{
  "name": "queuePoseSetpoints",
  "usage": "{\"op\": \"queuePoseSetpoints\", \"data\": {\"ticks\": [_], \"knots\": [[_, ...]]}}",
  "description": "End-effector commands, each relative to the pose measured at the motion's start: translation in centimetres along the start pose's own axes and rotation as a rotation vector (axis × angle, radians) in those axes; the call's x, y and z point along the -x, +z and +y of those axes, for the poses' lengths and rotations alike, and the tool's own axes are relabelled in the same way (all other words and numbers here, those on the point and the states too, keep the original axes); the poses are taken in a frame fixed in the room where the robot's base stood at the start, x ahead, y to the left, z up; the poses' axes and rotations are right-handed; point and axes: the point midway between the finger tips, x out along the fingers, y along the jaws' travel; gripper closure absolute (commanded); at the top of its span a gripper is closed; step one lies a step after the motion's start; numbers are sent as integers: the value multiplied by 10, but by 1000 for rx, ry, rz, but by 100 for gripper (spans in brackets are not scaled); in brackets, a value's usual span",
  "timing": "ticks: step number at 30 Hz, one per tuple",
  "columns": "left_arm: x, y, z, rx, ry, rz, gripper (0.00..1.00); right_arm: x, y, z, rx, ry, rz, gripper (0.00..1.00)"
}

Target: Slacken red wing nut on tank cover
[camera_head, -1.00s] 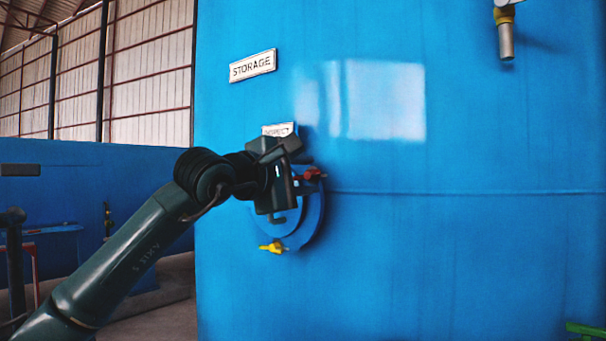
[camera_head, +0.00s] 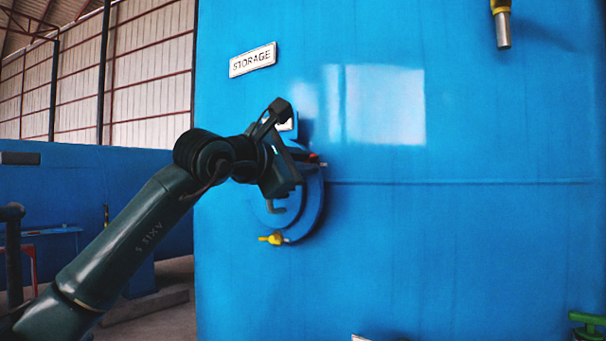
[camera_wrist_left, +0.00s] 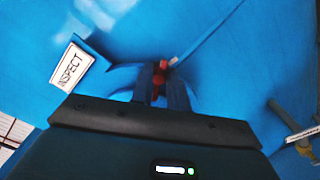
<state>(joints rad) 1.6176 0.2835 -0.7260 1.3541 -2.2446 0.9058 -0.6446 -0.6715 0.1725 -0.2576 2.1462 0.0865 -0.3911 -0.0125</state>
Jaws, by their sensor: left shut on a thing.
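The blue round tank cover (camera_head: 312,205) sits on the front of the large blue tank. The red wing nut (camera_head: 314,157) is at the cover's upper right, mostly hidden behind my gripper in the head view. My left gripper (camera_head: 295,160) is in front of the cover. In the left wrist view, the red wing nut (camera_wrist_left: 159,78) is between the fingers of my left gripper (camera_wrist_left: 160,92), which are shut on it. My right gripper is not in view.
A yellow wing nut (camera_head: 273,239) is at the cover's lower edge, below my gripper. A STORAGE sign (camera_head: 253,60) is above on the tank, and an INSPECT sign (camera_wrist_left: 71,67) is beside the cover. A pipe with a yellow collar (camera_head: 502,25) sticks out at upper right.

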Motion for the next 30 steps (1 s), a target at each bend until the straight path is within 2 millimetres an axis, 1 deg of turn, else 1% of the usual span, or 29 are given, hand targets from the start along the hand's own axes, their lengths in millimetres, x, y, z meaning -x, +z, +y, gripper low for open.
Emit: {"op": "queuePoseSetpoints", "data": {"ticks": [5,9,10,17,26,29,30], "knots": [[0,0,0,20,-3,1,100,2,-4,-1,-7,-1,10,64],[0,0,0,18,-3,1,100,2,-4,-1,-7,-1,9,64],[0,0,0,18,-3,1,81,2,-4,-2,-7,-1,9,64],[0,0,0,16,-2,1,62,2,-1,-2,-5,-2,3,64],[3,0,0,16,-1,0,62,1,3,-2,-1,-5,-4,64],[13,-1,-1,15,0,0,62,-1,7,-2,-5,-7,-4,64],[19,-2,-1,13,2,0,62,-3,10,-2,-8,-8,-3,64]]}}
